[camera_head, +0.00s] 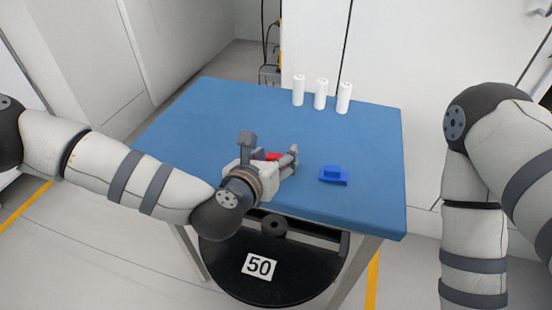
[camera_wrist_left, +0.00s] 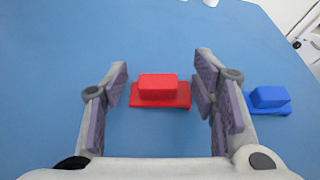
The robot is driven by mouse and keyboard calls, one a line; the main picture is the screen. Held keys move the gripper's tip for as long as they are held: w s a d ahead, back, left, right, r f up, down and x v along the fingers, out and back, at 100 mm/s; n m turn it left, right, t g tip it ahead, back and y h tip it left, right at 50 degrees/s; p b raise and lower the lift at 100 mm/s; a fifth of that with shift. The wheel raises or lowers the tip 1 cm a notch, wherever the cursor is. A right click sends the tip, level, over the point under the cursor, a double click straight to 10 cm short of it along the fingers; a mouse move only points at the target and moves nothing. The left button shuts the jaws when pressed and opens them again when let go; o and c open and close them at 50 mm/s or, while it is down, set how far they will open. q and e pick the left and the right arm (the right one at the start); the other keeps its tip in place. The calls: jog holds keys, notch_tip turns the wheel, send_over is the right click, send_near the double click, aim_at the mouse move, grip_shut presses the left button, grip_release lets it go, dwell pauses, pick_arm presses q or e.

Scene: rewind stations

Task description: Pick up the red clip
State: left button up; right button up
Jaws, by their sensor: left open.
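The red clip (camera_wrist_left: 158,90) lies on the blue table, a raised block on a flat base. In the head view only part of the red clip (camera_head: 272,156) shows, as my left gripper covers the rest. My left gripper (camera_head: 272,150) is over the table around the clip. In the left wrist view the fingers of my left gripper (camera_wrist_left: 160,88) are apart, one on each side of the red clip, with a gap on the left; on the right the clip's base is close to the finger. My right gripper is not in view; only its arm shows at the right.
A blue clip (camera_head: 333,176) lies on the table to the right of my left gripper; it also shows in the left wrist view (camera_wrist_left: 269,98), just outside the right finger. Several white cylinders (camera_head: 320,94) stand at the table's back edge. The blue table (camera_head: 190,130) is otherwise clear.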

pick_arm(q)
jog(key=shift+w+f, duration=0.15)
jog(key=c, duration=0.7)
